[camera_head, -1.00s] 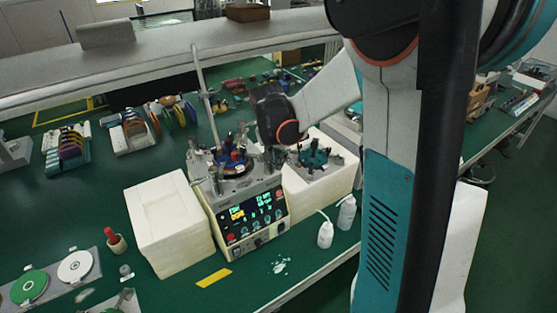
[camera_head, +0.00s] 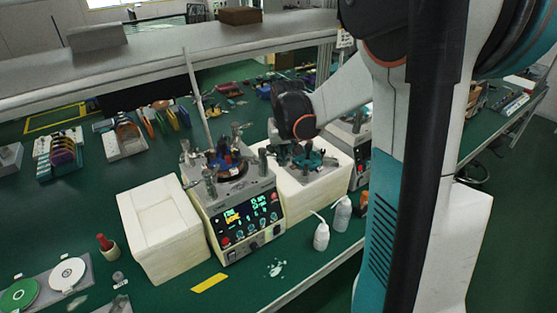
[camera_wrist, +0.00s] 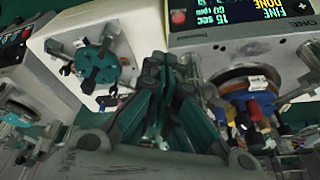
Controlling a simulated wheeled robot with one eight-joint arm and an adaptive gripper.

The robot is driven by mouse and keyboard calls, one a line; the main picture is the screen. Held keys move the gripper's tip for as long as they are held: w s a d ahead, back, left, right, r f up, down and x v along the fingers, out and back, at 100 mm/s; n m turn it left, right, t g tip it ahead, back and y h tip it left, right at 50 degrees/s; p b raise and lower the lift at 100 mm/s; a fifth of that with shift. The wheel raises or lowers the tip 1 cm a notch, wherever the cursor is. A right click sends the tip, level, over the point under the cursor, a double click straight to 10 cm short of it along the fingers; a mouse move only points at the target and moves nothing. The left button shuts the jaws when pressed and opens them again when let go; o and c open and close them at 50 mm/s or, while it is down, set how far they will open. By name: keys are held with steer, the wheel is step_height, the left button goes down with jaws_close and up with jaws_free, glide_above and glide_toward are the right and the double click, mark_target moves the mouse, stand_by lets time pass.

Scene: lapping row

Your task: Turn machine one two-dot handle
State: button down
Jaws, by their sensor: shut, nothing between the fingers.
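Machine one (camera_head: 240,215) is a cream unit with a lit display and knobs, standing mid-bench in the head view. In the wrist view its front panel (camera_wrist: 225,42) reads "ONE" and "FINE DONE". On its top are a round dark plate with a copper-coloured rim (camera_wrist: 252,75) and several red, blue and yellow parts (camera_wrist: 240,108). I cannot make out dots on any handle. My gripper (camera_wrist: 168,65) is shut and empty, between this top and a teal round fixture (camera_wrist: 97,63). In the head view, my black wrist hangs over the teal fixture (camera_head: 308,158); the fingers are not clear there.
A white block (camera_head: 165,220) stands left of machine one and another (camera_head: 325,185) stands right, under the teal fixture. A thin upright rod (camera_head: 192,90) rises behind the machine. Two white bottles (camera_head: 322,235) stand front right. A grey shelf (camera_head: 150,60) spans above.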

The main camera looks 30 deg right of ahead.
steer(key=shift+w+d+n+y+b, duration=0.3)
steer(key=shift+w+d+n, duration=0.75)
steer(key=shift+d+n, duration=0.1)
steer(key=shift+w, duration=0.1)
